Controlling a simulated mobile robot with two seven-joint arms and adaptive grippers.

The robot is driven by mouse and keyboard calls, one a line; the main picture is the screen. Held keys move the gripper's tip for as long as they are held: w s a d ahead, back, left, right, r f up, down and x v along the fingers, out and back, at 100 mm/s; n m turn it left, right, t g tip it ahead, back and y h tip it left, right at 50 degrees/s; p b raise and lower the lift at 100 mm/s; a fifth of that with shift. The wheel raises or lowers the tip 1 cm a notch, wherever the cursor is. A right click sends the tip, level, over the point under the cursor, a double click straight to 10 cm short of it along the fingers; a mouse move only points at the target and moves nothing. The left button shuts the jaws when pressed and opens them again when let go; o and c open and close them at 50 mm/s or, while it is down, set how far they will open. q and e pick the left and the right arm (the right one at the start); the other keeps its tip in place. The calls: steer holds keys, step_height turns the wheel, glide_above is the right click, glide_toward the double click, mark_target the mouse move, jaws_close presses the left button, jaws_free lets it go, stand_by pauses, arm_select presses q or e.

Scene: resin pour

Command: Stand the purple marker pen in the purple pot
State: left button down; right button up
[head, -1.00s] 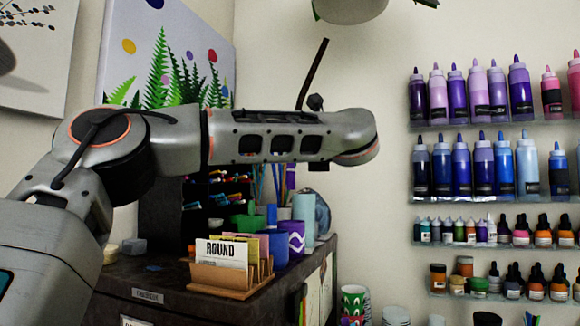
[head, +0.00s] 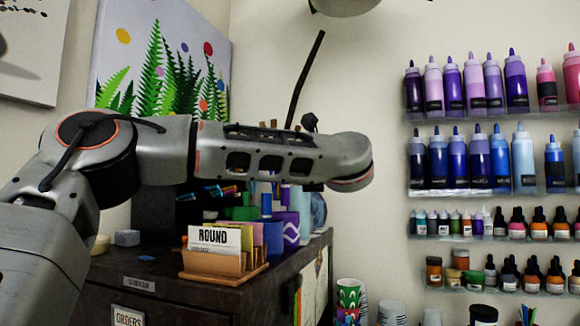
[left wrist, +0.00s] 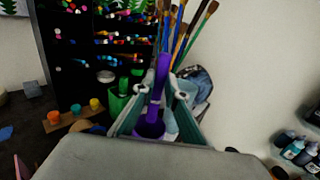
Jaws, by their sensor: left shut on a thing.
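The purple marker pen (left wrist: 160,72) stands roughly upright between the fingertips of my left gripper (left wrist: 161,91) in the left wrist view. The gripper is shut on it. The purple pot (left wrist: 149,129) shows just below the pen, between the fingers. The pen's lower end overlaps the pot's mouth; I cannot tell how deep it is. In the head view the purple pot (head: 291,232), with a white zigzag band, stands on the dark cabinet. My left arm crosses above it and the fingers are hidden there. My right gripper is not in view.
A cardboard card holder (head: 213,264) stands in front of the pots on the cabinet (head: 168,272). A green pot (left wrist: 118,102) and several paintbrushes (left wrist: 185,35) are close to the gripper. A dark marker rack (left wrist: 75,65) is behind. Bottle shelves (head: 480,192) line the right wall.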

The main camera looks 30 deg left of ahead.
mark_target(287, 195)
arm_select(q)
step_height(287, 195, down, 4)
steer(key=shift+w+r+b, duration=0.1)
steer(key=shift+r+b, duration=0.1)
steer(key=shift+b, duration=0.75)
steer(key=shift+f+b, duration=0.35)
steer(key=shift+f, duration=0.95)
steer(key=c, duration=2)
jaws_free()
steer(key=shift+o, duration=0.2)
steer(key=shift+d, duration=0.1)
